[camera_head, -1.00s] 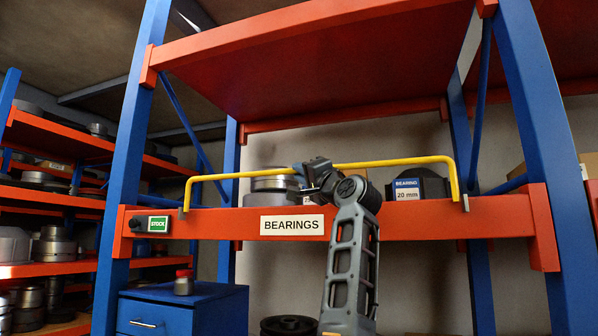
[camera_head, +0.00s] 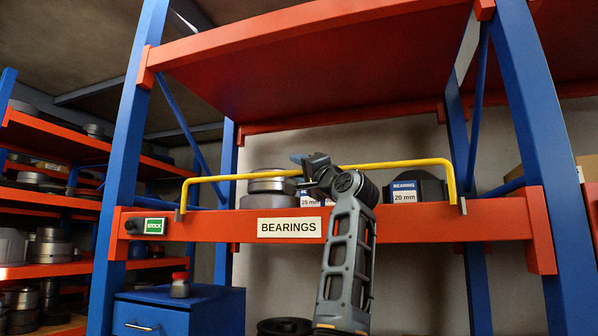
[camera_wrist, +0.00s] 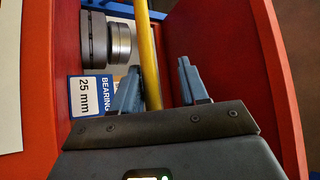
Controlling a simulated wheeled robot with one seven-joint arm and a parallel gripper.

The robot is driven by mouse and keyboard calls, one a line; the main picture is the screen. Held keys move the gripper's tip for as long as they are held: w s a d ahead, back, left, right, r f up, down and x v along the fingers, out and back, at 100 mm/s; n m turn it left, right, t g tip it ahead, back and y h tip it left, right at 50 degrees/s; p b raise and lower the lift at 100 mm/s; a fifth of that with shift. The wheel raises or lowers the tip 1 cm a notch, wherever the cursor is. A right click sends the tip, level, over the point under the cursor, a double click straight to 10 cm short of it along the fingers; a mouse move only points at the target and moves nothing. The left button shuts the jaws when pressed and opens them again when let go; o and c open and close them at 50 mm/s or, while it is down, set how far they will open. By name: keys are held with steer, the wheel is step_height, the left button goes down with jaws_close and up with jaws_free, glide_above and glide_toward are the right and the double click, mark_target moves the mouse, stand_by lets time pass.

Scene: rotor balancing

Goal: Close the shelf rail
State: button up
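The yellow shelf rail (camera_head: 405,164) stands raised above the orange front beam (camera_head: 400,224) of the BEARINGS shelf, its two bent ends meeting the beam at small grey brackets. My gripper (camera_head: 298,159) is at the rail, left of its middle, with the fingers pointing left in the head view. In the wrist view the rail (camera_wrist: 149,65) runs between the two blue-grey fingers of my gripper (camera_wrist: 160,85). The fingers are apart. The rail is close to the left finger, and a clear gap shows to the right finger. I cannot tell whether the left finger touches it.
Behind the rail sit metal bearings (camera_head: 272,186), a 25 mm bearing box (camera_wrist: 88,96) and a 20 mm bearing box (camera_head: 404,191). A blue cabinet (camera_head: 190,306) with a small red-capped jar (camera_head: 180,286) stands below left. Blue uprights (camera_head: 125,150) flank the shelf.

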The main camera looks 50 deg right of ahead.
steer(key=shift+f, duration=0.2)
steer(key=shift+f, duration=0.1)
steer(key=b+v, duration=0.3)
steer(key=v, duration=0.4)
steer(key=shift+s, duration=0.35)
steer(key=shift+w+a, duration=0.1)
